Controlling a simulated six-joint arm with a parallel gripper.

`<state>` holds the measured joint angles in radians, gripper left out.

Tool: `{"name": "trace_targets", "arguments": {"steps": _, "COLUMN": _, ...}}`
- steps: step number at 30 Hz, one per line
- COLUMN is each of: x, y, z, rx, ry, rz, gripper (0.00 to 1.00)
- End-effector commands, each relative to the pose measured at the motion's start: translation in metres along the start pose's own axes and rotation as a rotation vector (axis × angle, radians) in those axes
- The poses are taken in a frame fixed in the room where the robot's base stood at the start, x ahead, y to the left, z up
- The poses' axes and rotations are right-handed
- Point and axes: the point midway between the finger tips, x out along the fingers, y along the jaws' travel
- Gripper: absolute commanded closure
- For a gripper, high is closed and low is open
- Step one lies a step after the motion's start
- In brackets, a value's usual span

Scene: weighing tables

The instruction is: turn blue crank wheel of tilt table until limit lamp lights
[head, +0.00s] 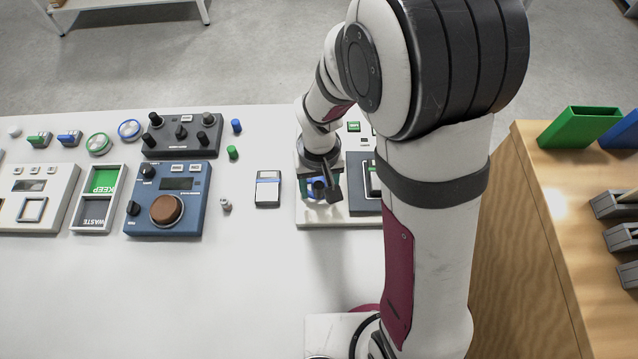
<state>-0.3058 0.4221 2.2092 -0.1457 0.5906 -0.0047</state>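The tilt table appears to be the pale-based unit (303,215) at the middle right of the white table, largely covered by my arm. A small blue part, perhaps the blue crank wheel (311,183), shows under my gripper (322,192). My gripper points down right over it; whether the fingers touch or hold it cannot be seen. A green part (354,127) shows at the back of the unit. I cannot make out a limit lamp or whether one is lit.
Left of the unit lie a small white-and-blue device (267,190), a blue device with a brown knob (166,210), a black control box (182,135) and a keep/waste tray (97,199). A wooden table (535,240) with a green bin (578,127) stands right. The front of the white table is clear.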

Motion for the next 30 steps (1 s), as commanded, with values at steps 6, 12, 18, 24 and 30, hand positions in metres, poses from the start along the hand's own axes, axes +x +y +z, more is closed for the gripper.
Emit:
{"name": "trace_targets", "arguments": {"steps": 6, "x": -0.002, "y": 0.000, "z": 0.000, "rx": -0.001, "ry": 0.000, "rz": 0.000, "gripper": 0.43}}
{"name": "trace_targets", "arguments": {"steps": 12, "x": -0.039, "y": 0.000, "z": -0.002, "rx": -0.001, "ry": 0.007, "rz": -0.001, "gripper": 0.43}}
{"name": "trace_targets", "arguments": {"steps": 18, "x": -0.102, "y": 0.000, "z": -0.002, "rx": 0.000, "ry": 0.008, "rz": -0.001, "gripper": 0.43}}
{"name": "trace_targets", "arguments": {"steps": 24, "x": -0.146, "y": 0.000, "z": -0.001, "rx": 0.000, "ry": 0.004, "rz": 0.000, "gripper": 0.43}}
{"name": "trace_targets", "arguments": {"steps": 30, "x": -0.158, "y": 0.000, "z": 0.000, "rx": -0.001, "ry": 0.000, "rz": 0.000, "gripper": 0.43}}
